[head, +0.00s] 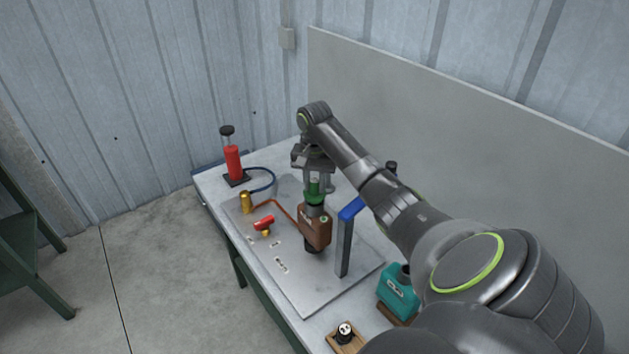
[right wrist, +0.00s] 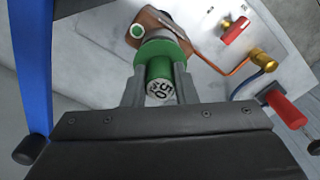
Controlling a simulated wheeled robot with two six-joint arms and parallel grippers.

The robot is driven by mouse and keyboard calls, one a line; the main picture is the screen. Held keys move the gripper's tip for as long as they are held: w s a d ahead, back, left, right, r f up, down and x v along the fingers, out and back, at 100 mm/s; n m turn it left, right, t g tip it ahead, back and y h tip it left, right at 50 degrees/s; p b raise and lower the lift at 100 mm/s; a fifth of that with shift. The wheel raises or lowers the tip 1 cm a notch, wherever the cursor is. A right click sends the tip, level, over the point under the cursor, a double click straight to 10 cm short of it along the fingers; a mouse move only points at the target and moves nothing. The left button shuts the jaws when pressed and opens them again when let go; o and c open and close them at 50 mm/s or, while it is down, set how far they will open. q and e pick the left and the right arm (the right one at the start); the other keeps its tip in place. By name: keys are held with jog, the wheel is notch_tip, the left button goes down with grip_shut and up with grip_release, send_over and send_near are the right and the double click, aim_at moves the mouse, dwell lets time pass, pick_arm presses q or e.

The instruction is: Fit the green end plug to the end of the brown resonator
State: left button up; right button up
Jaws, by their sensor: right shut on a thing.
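The brown resonator (head: 314,232) stands upright on the metal plate on the bench, with a grey neck at its top end. The green end plug (head: 315,189) is at that neck, in line with it. My right gripper (head: 315,180) points down from above and is shut on the plug. In the right wrist view, the plug (right wrist: 160,58) sits between the two fingers, its round marked end facing the camera. Its wide flange is against or very near the grey neck of the resonator (right wrist: 168,22); I cannot tell how far it is seated. My left gripper is out of view.
A blue-topped grey post (head: 345,240) stands close right of the resonator. A copper pipe runs left to a brass fitting (head: 246,202). A red valve handle (head: 264,223), a red pump (head: 233,163) and a teal block (head: 398,290) stand around. The plate's front is clear.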

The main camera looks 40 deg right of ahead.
jog(key=shift+f, duration=1.25)
dwell(0.4)
jog(key=o, duration=1)
